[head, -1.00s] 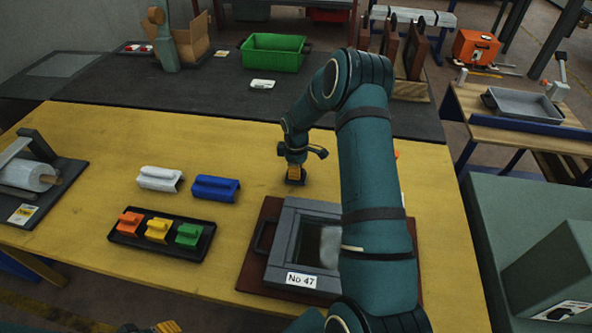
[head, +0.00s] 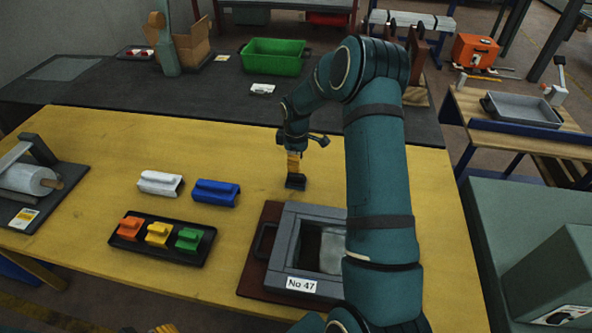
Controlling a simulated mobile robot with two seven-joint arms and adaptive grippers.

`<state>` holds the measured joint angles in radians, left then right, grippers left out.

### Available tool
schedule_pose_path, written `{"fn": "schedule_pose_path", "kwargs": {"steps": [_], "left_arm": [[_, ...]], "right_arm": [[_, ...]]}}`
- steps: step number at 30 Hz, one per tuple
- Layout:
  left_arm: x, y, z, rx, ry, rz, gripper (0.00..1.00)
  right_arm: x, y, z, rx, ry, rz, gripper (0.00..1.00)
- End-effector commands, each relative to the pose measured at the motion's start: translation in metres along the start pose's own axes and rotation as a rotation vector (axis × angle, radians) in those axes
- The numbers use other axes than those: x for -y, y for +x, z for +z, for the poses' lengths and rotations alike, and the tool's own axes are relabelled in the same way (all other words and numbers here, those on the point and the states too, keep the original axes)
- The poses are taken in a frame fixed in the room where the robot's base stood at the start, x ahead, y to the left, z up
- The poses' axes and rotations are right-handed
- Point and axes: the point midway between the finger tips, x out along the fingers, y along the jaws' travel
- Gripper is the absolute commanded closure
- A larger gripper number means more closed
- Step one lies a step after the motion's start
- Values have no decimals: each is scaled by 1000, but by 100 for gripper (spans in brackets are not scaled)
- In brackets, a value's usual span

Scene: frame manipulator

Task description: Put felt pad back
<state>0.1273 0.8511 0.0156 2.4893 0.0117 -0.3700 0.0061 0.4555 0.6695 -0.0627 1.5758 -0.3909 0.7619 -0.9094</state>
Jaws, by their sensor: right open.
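My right gripper (head: 295,180) points down over the yellow table, just behind the grey frame. Its orange and dark fingers look empty, and it is open. The grey frame (head: 277,245), labelled No 47, lies on a dark red board (head: 249,273). A pale patch (head: 333,246) shows in its opening; I cannot tell whether it is felt or a reflection. My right arm hides the frame's right side. No felt pad can be made out for sure. Yellow and dark tips at the bottom edge look like my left gripper (head: 147,329), mostly cut off.
White (head: 160,183) and blue (head: 215,192) handled blocks stand left of the frame. A black tray (head: 200,257) holds orange, yellow and green ones. A roll holder (head: 40,180) stands far left. A green bin (head: 275,57) is on the dark rear bench. The table's back left is clear.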

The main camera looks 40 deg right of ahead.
Motion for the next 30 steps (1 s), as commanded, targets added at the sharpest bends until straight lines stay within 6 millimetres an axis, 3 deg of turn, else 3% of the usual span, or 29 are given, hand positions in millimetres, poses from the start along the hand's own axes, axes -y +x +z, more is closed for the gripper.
{"fn": "schedule_pose_path", "kwargs": {"steps": [3,10,30], "left_arm": [[-1,-2,-1,-2,-1,0,53],[-2,-4,-2,-4,-1,0,53],[-2,-5,-2,-4,-1,0,53]], "right_arm": [[0,-25,0,0,0,2,57],[0,-50,0,1,-1,0,57],[0,-56,0,1,0,-1,57]]}}
